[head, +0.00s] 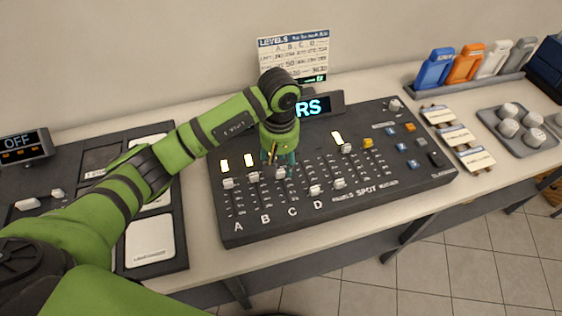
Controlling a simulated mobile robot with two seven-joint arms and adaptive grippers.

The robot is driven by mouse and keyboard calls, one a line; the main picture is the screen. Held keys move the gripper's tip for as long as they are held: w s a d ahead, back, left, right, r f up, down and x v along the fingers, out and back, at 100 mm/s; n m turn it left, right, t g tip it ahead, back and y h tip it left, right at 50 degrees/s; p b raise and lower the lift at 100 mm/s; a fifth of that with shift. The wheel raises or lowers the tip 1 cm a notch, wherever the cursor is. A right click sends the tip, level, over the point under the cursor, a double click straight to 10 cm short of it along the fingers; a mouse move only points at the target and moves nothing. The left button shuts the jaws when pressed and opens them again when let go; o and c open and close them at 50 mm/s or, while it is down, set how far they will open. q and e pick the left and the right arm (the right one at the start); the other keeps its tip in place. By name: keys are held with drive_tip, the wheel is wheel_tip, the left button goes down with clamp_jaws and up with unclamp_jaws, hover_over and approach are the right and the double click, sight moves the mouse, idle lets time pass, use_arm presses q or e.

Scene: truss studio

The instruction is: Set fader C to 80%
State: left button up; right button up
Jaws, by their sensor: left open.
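The dark fader console (335,221) lies on the counter, with the letters A, B, C and D along its front edge. Fader C's pale cap (281,172) sits in the upper part of its slot, above the letter C. Its exact percentage is too small to read. My left gripper (279,162) points down over the upper end of fader C, its teal fingertips open and close to the cap. I cannot tell whether they touch it. The gripper hides the top of that column. My right gripper is out of view.
Fader caps A (228,183) and B (254,177) stand left of C, and D (315,189) stands lower to the right. A levels board (292,48) and a lit display (313,107) are behind. A knob tray (519,128) lies right.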

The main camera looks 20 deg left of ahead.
sight(280, 171)
use_arm(q)
wheel_tip(280, 171, down, 3)
drive_tip(key=shift+f+p, duration=0.15)
drive_tip(key=shift+p, duration=0.35)
drive_tip(key=shift+w+f, duration=0.15)
drive_tip(key=shift+f, duration=0.1)
drive_tip(key=c, duration=0.7)
clamp_jaws()
drive_tip(key=b, duration=0.4)
drive_tip(key=shift+w+a+f, duration=0.15)
drive_tip(key=shift+w+a, duration=0.05)
drive_tip(key=shift+w, duration=0.15)
drive_tip(key=shift+r, duration=0.2)
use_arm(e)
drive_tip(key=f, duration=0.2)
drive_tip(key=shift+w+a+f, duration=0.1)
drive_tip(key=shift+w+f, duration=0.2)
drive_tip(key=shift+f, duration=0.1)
